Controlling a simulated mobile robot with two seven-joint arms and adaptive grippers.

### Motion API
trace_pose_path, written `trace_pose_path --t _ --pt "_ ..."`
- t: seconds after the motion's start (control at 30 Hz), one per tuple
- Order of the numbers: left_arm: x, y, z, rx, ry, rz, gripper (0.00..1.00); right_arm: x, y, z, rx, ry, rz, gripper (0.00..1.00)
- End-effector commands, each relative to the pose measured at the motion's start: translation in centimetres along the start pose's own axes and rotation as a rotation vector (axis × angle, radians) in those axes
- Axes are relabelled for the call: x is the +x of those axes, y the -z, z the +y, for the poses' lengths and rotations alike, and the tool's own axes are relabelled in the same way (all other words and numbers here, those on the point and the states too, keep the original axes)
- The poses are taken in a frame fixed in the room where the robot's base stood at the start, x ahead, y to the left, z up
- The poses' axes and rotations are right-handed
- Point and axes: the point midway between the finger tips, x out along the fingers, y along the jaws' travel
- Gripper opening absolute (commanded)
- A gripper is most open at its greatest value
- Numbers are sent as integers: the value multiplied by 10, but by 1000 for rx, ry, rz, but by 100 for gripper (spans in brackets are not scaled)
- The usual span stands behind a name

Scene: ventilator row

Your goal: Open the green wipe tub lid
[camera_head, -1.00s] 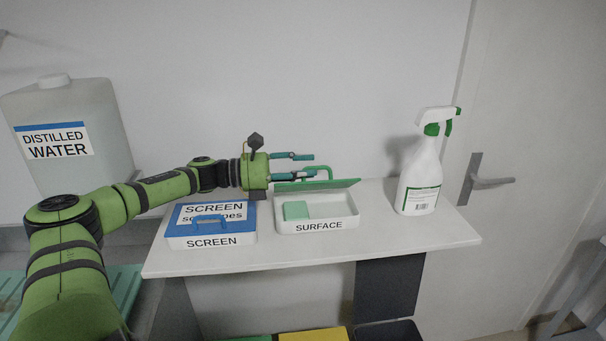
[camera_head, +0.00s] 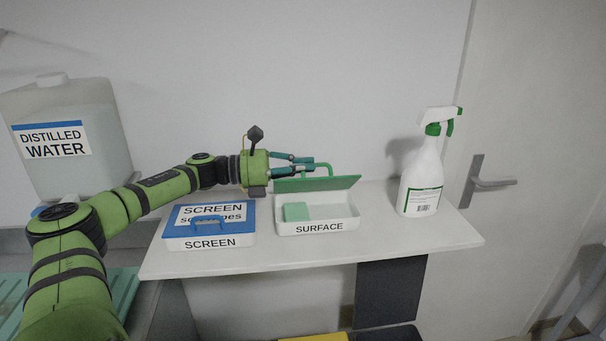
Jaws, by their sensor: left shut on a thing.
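The green wipe tub (camera_head: 345,225) is a white box labelled SURFACE on the shelf. Its green lid (camera_head: 335,184) stands raised and tilted at the back, with a looped green handle (camera_head: 329,168) on it. A light green block of wipes (camera_head: 296,211) shows inside the open tub. My left gripper (camera_head: 311,164) comes in from the left, with its fingers brought together at the lid's handle, shut on it. The exact contact is small and hard to see. My right gripper is not in view.
A closed blue-lidded SCREEN tub (camera_head: 210,230) stands to the left, below my left forearm. A white spray bottle (camera_head: 420,180) stands to the right. A DISTILLED WATER jug (camera_head: 75,170) is at far left. The white shelf (camera_head: 310,252) is clear in front; a wall stands behind.

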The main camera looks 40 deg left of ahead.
Motion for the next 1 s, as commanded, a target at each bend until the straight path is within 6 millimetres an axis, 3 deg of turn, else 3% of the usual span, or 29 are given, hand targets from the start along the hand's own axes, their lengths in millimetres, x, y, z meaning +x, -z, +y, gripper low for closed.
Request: trace_pose_path --t 0.03,0.17,0.43,0.63,1.0 --pt "0 0 3 -19 1 -10 0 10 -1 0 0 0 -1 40" --pt "0 -9 10 -103 1 -13 0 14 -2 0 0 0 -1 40" --pt "1 -26 32 -337 1 -9 0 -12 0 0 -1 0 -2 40" --pt "1 -26 52 -519 1 -9 0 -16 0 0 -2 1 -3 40" --pt "0 -23 76 -740 3 -6 0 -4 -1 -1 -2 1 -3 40"
